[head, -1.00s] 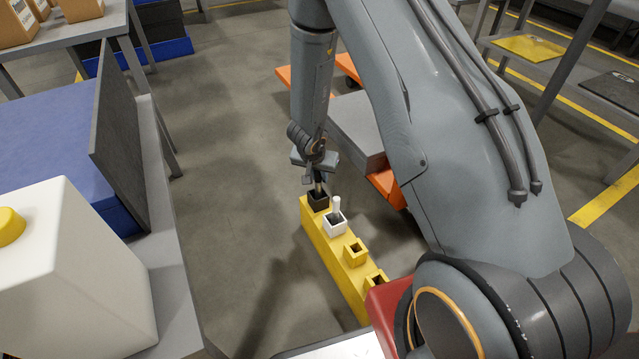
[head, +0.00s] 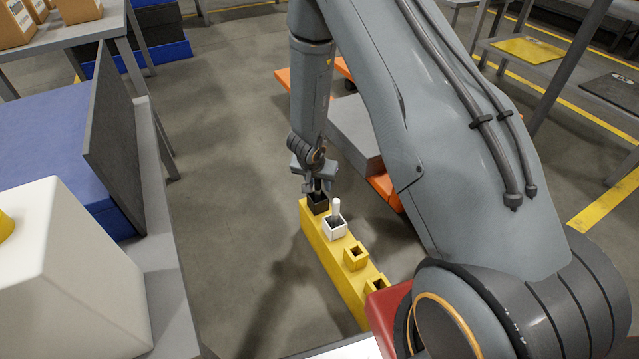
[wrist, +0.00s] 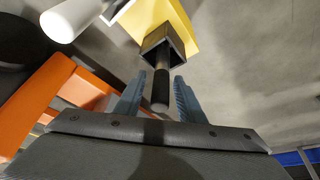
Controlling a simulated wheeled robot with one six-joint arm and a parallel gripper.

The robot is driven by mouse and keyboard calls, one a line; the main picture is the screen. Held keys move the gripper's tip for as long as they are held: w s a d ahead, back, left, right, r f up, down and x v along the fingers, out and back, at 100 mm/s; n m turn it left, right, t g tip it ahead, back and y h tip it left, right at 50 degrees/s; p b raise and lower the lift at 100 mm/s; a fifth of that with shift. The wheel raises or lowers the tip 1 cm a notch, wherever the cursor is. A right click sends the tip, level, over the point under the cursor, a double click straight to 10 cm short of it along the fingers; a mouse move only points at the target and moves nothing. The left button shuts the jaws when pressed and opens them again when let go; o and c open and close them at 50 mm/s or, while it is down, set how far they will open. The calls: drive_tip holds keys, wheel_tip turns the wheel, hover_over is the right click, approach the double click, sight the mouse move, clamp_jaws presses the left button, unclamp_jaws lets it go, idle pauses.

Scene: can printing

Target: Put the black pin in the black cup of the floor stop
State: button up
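The black pin (wrist: 160,92) stands with its lower end in the black cup (wrist: 163,44) in the wrist view. The cup sits at the far end of the yellow floor stop (head: 337,272) in the head view, where the cup (head: 317,204) also shows. My gripper (wrist: 159,80) is open, with one finger on each side of the pin and a visible gap on both sides. In the head view my gripper (head: 317,184) is just above the cup. How deep the pin sits is hidden by the cup walls.
A white cup (head: 335,227) with a white pin (head: 337,207) is beside the black cup. Yellow cups (head: 355,257) follow toward me. An orange and grey cart (head: 357,130) stands close behind on the right. Bare floor (head: 235,215) lies to the left.

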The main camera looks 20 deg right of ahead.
drive_tip(key=p+v, duration=0.7)
drive_tip(key=v, duration=0.5)
drive_tip(key=s+a+r+n+y, duration=0.35)
drive_tip(key=s+a+r, duration=0.35)
drive_tip(key=a, duration=0.4)
drive_tip(key=s+a+r+n+y, duration=0.2)
drive_tip(key=s+a+r+n, duration=0.25)
drive_tip(key=a+r, duration=0.5)
drive_tip(key=s+r+n+g+h, duration=0.1)
drive_tip(key=s+r+n, duration=0.2)
drive_tip(key=s, duration=0.7)
drive_tip(key=s+d+r+n+g+h, duration=0.1)
drive_tip(key=s+r, duration=0.3)
drive_tip(key=s, duration=0.7)
drive_tip(key=shift+d+r+n+g, duration=0.2)
drive_tip(key=shift+d+n+g, duration=0.1)
drive_tip(key=shift+n+g, duration=0.55)
drive_tip(key=shift+h, duration=0.25)
